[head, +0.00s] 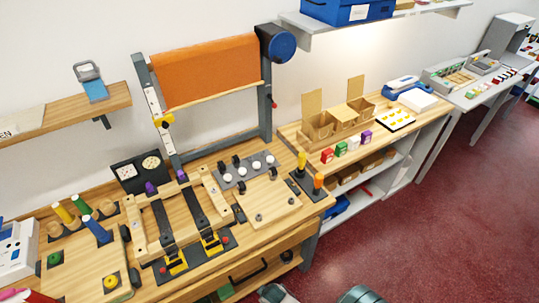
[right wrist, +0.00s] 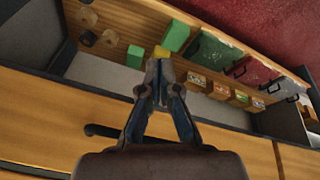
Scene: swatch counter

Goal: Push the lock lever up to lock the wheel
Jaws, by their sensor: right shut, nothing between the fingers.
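A roller stand holds an orange cloth (head: 208,72) at the back of the counter in the head view. A dark blue wheel (head: 277,44) is at the right end of its roller. A small red-tipped lever (head: 273,101) sticks out from the right post below the wheel; I cannot tell its exact angle. A yellow part (head: 163,120) is on the left post. My right gripper (right wrist: 158,68) is shut and empty in the right wrist view, over shelves with loose items, with no wheel or lever in that view. My left gripper is not in view.
Latches, pegs and boards crowd the wooden counter (head: 250,270). Cardboard boxes (head: 320,128) and small coloured boxes stand on the table to the right. The right wrist view shows green blocks (right wrist: 176,36) and a yellow block (right wrist: 162,51) beyond my fingertips. Red floor lies clear at right.

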